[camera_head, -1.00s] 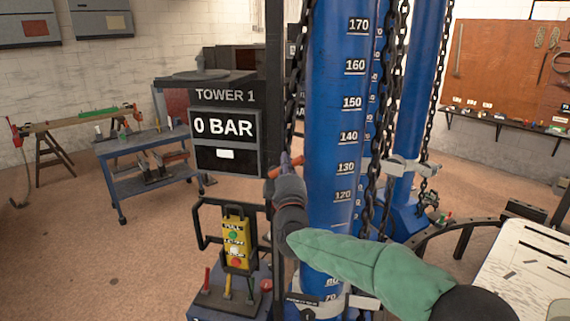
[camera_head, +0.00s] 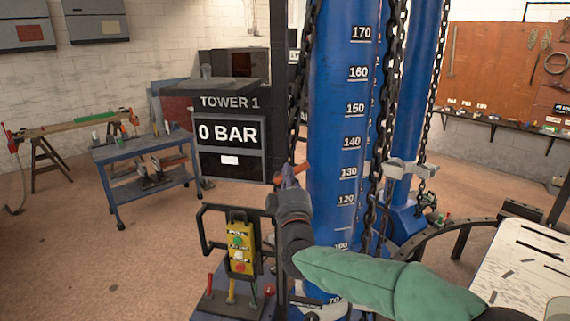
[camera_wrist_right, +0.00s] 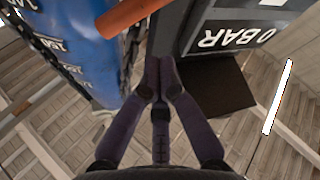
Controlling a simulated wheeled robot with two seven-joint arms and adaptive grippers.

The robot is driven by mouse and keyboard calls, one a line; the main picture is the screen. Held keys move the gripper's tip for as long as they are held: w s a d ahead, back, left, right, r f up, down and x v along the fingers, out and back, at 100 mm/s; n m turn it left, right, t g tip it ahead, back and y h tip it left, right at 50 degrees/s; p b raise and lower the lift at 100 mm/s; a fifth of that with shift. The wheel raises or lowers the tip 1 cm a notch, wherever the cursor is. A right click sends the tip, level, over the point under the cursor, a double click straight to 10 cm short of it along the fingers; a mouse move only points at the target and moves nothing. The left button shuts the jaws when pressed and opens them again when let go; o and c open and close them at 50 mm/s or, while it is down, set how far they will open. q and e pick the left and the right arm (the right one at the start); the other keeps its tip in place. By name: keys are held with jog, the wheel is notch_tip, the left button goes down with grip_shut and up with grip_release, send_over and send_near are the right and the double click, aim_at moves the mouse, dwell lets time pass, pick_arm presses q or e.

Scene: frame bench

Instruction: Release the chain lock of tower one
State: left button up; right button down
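Tower one is the blue column (camera_head: 335,110) with a white number scale; a dark chain (camera_head: 302,75) hangs along its left side. A slim orange-red lever (camera_head: 297,169), perhaps part of the chain lock, sticks out beside the column; in the right wrist view an orange bar (camera_wrist_right: 130,15) crosses the top. My right gripper (camera_head: 288,178) is beside the column, close to this lever. In the right wrist view its fingertips (camera_wrist_right: 160,68) are together with nothing visible between them, apart from the bar. The lock body is hidden. My left gripper is not in view.
A dark display box (camera_head: 228,133) reading TOWER 1, 0 BAR stands left of the column on a dark post. A yellow button box (camera_head: 241,248) and several levers are below it. A second blue column (camera_head: 410,100) stands behind right.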

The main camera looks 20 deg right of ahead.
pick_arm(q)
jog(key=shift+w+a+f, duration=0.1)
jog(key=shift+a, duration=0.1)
pick_arm(e)
jog(key=v, duration=0.3)
jog(key=shift+s+a+f, duration=0.1)
jog(key=shift+s+a, duration=0.05)
jog(key=shift+a, duration=0.3)
jog(key=shift+a, duration=0.1)
